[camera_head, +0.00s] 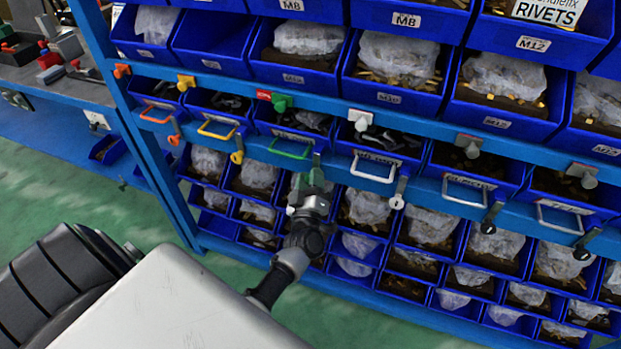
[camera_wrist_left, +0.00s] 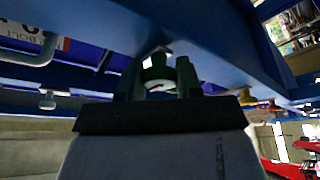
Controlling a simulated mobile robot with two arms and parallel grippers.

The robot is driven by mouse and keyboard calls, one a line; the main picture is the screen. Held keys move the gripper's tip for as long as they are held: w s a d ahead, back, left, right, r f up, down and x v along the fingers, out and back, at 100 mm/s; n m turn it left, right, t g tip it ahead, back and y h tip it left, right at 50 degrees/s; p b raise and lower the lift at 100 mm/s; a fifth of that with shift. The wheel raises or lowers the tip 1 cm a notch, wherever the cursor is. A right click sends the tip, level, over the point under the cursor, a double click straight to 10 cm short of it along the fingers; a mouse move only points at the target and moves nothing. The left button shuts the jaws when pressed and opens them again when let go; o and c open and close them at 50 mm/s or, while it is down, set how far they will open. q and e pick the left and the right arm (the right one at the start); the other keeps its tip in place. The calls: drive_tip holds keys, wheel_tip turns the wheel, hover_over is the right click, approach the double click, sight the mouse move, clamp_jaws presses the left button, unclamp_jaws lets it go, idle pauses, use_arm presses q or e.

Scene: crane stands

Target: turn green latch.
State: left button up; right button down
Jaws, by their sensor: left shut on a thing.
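The green latch (camera_head: 316,174) hangs at the lower edge of the blue rail, just right of the green handle (camera_head: 292,151) of a drawer. My left gripper (camera_head: 311,188) reaches up from below and is shut on the latch's lower end. In the left wrist view, the dark green latch (camera_wrist_left: 159,76) shows between the two fingertips of my left gripper (camera_wrist_left: 158,84), under the blue rail. The fingers hide part of the latch, and its exact angle is hard to tell. My right gripper is not in view.
The yellow latch (camera_head: 237,152) and white latch (camera_head: 398,192) hang on either side along the blue rail (camera_head: 420,184). A green knob (camera_head: 281,102) sits on the rail above. Blue bins with bagged parts fill the shelves above and below. Green floor (camera_head: 60,190) is open at left.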

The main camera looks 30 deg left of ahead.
use_arm(q)
drive_tip(key=o, duration=0.9)
drive_tip(key=b+v, duration=0.1)
drive_tip(key=v, duration=0.9)
drive_tip(key=shift+s+d+b, duration=0.2)
drive_tip(key=shift+s+b, duration=0.1)
drive_tip(key=shift+s, duration=0.05)
